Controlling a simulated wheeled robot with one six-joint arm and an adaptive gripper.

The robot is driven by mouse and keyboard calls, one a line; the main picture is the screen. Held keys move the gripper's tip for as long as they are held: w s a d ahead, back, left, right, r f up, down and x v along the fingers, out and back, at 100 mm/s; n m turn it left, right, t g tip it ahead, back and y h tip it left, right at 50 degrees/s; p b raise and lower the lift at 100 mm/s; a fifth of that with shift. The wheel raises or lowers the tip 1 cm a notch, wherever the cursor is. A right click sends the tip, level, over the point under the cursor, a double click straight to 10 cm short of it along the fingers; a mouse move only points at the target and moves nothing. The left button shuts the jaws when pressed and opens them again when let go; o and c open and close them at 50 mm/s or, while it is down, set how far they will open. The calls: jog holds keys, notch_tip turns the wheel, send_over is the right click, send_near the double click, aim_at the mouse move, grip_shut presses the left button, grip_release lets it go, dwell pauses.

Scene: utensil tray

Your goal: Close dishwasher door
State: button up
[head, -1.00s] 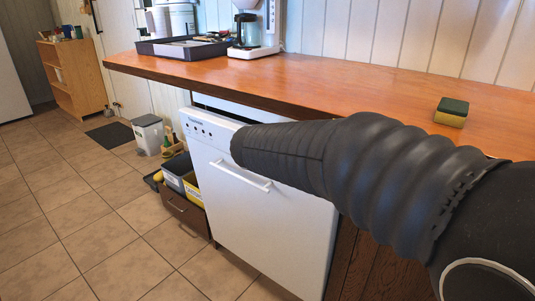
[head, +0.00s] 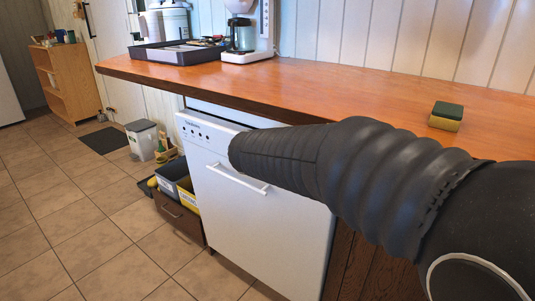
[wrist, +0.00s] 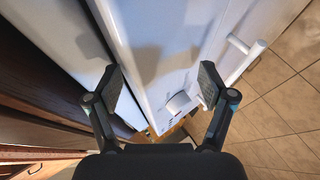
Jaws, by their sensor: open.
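The white dishwasher door (head: 250,225) stands slightly ajar below the counter, its top tilted out from the opening. It has a bar handle (head: 238,178) and a row of dark buttons at its upper left. In the wrist view the door's upper part (wrist: 150,45) runs between the fingers of my gripper (wrist: 159,82), with a knob (wrist: 180,103) and the handle (wrist: 246,46) on the right. My gripper is open; one finger is over the gap behind the door, the other by its front face. I cannot tell whether either touches. In the head view my black-sleeved arm hides the fingers and part of the door.
The wooden counter (head: 330,105) overhangs the door and carries a sponge (head: 446,116), a coffee maker (head: 245,35) and a dark tray (head: 175,55). Left of the door are bins (head: 178,185), a low drawer (head: 178,214) and a white bin (head: 142,138). The tiled floor (head: 85,235) is open.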

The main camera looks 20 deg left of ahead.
jog(key=shift+s+r, duration=0.1)
jog(key=shift+r, duration=0.05)
jog(key=v, duration=1.1)
jog(key=shift+s+r, duration=0.2)
jog(key=shift+s, duration=0.15)
